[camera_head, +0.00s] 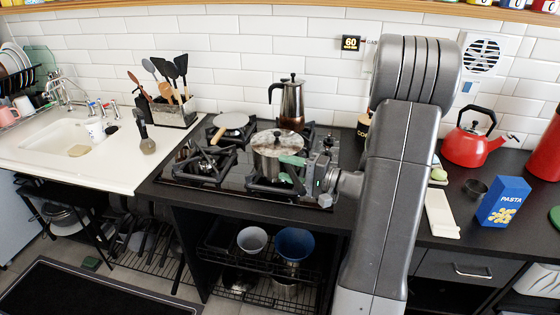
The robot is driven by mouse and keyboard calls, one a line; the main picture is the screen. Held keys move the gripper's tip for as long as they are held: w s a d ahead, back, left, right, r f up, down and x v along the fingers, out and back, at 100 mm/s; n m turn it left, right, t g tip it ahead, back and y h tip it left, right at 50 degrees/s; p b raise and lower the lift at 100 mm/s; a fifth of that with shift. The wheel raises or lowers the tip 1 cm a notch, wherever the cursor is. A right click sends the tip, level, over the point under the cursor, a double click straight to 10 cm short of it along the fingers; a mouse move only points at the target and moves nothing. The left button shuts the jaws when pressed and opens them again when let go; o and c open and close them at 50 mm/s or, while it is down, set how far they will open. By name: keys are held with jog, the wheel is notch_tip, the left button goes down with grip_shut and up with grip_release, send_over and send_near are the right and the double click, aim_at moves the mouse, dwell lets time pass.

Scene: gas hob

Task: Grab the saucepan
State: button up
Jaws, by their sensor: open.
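A steel saucepan (272,163) with a lid and a dark knob stands upright on the front right part of the gas hob (222,185). My gripper (289,169) is open at the saucepan's right front side, with its green-tipped fingers pointing left. The fingers overlap the pan's wall in this view and hide part of it. I cannot tell whether they touch it or whether a handle lies between them.
A frying pan (231,121) with a wooden handle and a tall steel coffee pot (291,103) stand on the back burners. A utensil holder (174,115) is behind left. A red kettle (468,146) and a pasta box (503,202) stand right of my arm.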

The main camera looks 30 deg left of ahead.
grip_shut()
jog(key=shift+r, duration=0.15)
dwell(1.2)
